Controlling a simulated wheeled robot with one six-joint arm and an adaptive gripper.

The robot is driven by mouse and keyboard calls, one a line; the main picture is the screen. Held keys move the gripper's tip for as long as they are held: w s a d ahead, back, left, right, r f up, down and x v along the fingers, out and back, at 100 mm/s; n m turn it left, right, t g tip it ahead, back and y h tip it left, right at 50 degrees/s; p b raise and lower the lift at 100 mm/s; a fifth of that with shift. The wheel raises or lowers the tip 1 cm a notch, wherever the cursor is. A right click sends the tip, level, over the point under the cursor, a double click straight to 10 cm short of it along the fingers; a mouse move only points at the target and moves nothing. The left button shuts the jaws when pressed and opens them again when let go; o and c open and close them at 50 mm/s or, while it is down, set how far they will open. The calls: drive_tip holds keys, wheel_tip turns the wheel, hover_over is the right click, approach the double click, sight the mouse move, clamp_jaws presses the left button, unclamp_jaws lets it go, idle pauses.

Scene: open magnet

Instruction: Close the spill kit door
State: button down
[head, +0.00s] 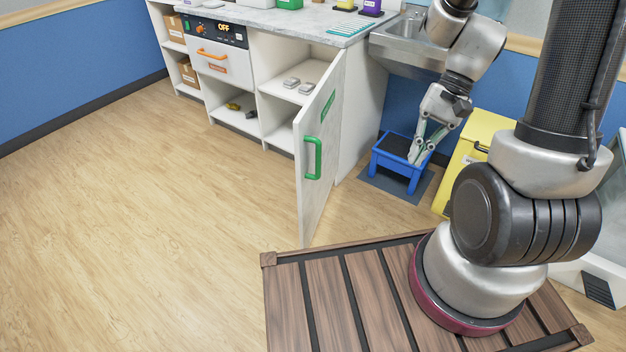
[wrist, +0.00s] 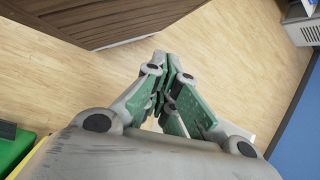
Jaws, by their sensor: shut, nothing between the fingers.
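The spill kit door (head: 318,160) is a white cabinet door that stands wide open, swung out from the white cabinet into the room. It has a green handle (head: 314,158) low on its face and a green label above it, too small to read surely. My gripper (head: 414,157) is to the right of the door, apart from it, in front of the blue stool. In the wrist view my gripper (wrist: 166,62) has its fingertips together with nothing between them. The door cannot be clearly made out in the wrist view.
A blue step stool (head: 381,159) stands on a dark mat below the metal sink (head: 403,48). A yellow bin (head: 483,139) is right of it. Open shelves (head: 289,82) hold small grey items. The wooden floor (head: 150,190) left of the door is clear.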

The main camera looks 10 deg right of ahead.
drive_tip(key=w+a+f+m+y, duration=0.4)
drive_tip(key=a+f+m, duration=0.2)
drive_tip(key=f, duration=0.5)
drive_tip(key=m+t, duration=0.7)
drive_tip(key=m, duration=0.4)
approach(302, 185)
wheel_tip(302, 185, down, 3)
drive_tip(key=a, duration=0.2)
drive_tip(key=shift+w+a+r+m+h, duration=0.15)
drive_tip(key=shift+w+a+m+h, duration=0.2)
drive_tip(key=shift+w+a, duration=0.35)
